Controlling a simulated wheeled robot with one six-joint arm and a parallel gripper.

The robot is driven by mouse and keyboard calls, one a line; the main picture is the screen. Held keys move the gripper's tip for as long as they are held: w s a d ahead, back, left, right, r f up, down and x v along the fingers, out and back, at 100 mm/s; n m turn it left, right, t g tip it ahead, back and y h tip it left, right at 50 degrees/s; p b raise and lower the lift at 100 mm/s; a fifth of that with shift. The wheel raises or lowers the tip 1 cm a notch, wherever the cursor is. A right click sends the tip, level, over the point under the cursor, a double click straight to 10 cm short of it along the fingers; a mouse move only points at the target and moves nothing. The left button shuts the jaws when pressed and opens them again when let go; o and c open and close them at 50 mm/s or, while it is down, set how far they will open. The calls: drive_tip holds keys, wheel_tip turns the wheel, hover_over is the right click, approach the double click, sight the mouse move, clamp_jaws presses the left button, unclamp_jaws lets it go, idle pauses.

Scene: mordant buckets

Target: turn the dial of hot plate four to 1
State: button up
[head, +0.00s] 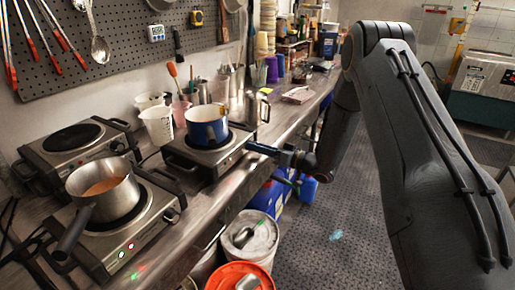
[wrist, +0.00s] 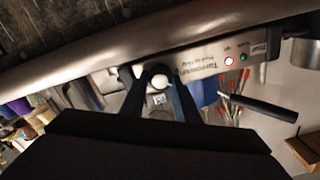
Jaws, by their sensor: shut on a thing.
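The hot plate (head: 178,155) under the blue pot stands at the counter's front edge in the head view. In the wrist view its front panel (wrist: 205,62) shows dark lettering, a red light and a green light. My gripper (head: 252,147) comes to this panel from the right. In the wrist view the two dark fingers of my gripper (wrist: 146,80) are shut on the dial at the panel's end. The dial is mostly hidden between the fingers, and its pointer and numbers cannot be read. I see no plate number.
The blue pot (head: 207,130) sits on this hot plate. A steel saucepan (head: 104,190) with orange liquid stands on the front-left hot plate, its dark handle toward the front. Another hot plate (head: 60,158) is behind. White and orange buckets (head: 240,276) stand below the counter edge.

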drive_tip(key=o, duration=1)
drive_tip(key=shift+o, duration=0.2)
drive_tip(key=b+v, duration=0.2)
drive_tip(key=v, duration=0.6)
